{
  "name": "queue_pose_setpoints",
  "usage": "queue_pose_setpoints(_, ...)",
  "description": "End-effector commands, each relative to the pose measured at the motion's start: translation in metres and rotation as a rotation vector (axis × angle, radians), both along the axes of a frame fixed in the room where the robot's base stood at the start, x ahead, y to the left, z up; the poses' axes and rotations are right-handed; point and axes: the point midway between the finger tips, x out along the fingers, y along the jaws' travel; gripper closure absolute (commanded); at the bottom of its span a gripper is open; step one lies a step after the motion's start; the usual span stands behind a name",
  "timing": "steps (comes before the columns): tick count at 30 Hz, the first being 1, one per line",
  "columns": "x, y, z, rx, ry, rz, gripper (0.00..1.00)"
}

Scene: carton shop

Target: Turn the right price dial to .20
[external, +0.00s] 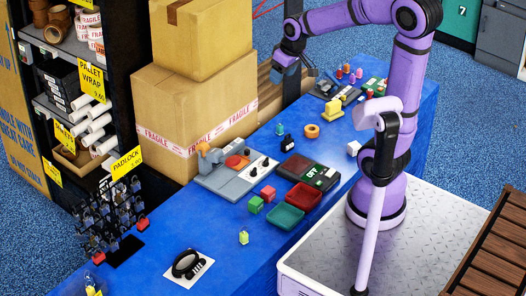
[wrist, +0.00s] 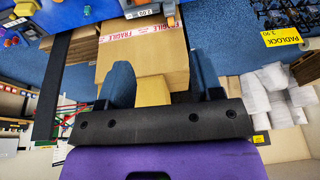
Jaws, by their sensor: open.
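A grey panel (external: 218,182) lies on the blue table near the middle in the external view. It carries an orange part, a red round part and small dark knobs (external: 253,171) along its right side. I cannot tell which knob is the right price dial, nor read its setting. In the wrist view, a grey device with a small label (wrist: 139,14), seemingly "2.00", is cut off at the top edge. My gripper (external: 293,72) is raised beside the stacked cartons, behind and right of the panel, touching nothing visible. Its fingers stand apart and empty in the wrist view (wrist: 162,72).
Large cartons (external: 190,105) stand along the table's back edge. A dark device marked OFF (external: 309,171), green and red blocks, a green tray (external: 285,217) and a black ring-shaped item (external: 187,263) surround the panel. A padlock rack (external: 108,215) stands left.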

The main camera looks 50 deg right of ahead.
Motion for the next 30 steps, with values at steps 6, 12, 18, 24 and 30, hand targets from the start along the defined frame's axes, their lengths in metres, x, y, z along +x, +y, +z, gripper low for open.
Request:
queue_pose_setpoints(6, 0.055, -0.022, -0.047, 0.004, 0.058, -0.005, 0.4)
queue_pose_setpoints(12, 0.097, -0.043, -0.1, 0.002, 0.106, -0.007, 0.4)
queue_pose_setpoints(18, 0.131, -0.067, -0.163, -0.003, 0.154, -0.011, 0.4)
queue_pose_setpoints(24, 0.154, -0.092, -0.234, -0.01, 0.205, -0.013, 0.4)
queue_pose_setpoints(30, 0.165, -0.116, -0.31, -0.02, 0.255, -0.012, 0.4)
